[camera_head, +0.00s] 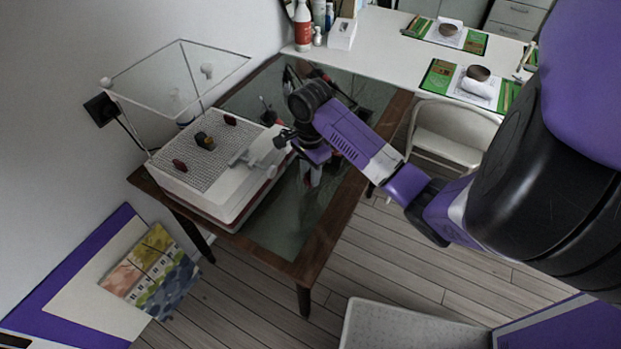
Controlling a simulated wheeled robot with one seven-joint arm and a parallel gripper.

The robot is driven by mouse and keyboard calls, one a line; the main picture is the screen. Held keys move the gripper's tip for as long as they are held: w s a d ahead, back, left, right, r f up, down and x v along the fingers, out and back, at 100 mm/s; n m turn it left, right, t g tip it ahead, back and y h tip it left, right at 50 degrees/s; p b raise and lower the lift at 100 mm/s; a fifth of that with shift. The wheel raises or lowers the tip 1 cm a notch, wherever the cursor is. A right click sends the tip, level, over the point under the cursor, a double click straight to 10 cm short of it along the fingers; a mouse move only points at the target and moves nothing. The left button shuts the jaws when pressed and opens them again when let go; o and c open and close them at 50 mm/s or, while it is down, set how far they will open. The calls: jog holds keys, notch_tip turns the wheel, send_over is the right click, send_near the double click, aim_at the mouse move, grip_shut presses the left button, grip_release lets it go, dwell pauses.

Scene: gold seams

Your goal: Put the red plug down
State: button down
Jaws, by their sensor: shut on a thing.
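My gripper (281,139) is at the right edge of a white machine with a grey perforated top (187,181). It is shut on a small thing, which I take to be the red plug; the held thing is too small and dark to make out. Two dark red oval pieces sit on the perforated top, one at the back (230,120) and one at the front left (180,165). A small black and yellow piece (204,141) stands between them. I cannot tell whether the held thing touches the machine.
The machine stands on a glass-topped wooden table (319,232). Its clear lid (178,75) is raised at the back left. A pale grey fixture (257,153) is on the machine near my gripper. A white folding chair (452,135) and a white table (385,40) stand behind.

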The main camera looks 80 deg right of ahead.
jog(key=shift+f, duration=0.95)
jog(key=shift+f, duration=0.35)
jog(key=shift+f, duration=0.3)
jog(key=c, duration=1.1)
grip_release()
jog(key=shift+o, duration=0.2)
notch_tip(320, 180, up, 13)
jog(key=p, duration=0.4)
jog(key=shift+r+p, duration=0.2)
jog(key=shift+p, duration=0.1)
jog(key=shift+s+f, duration=0.1)
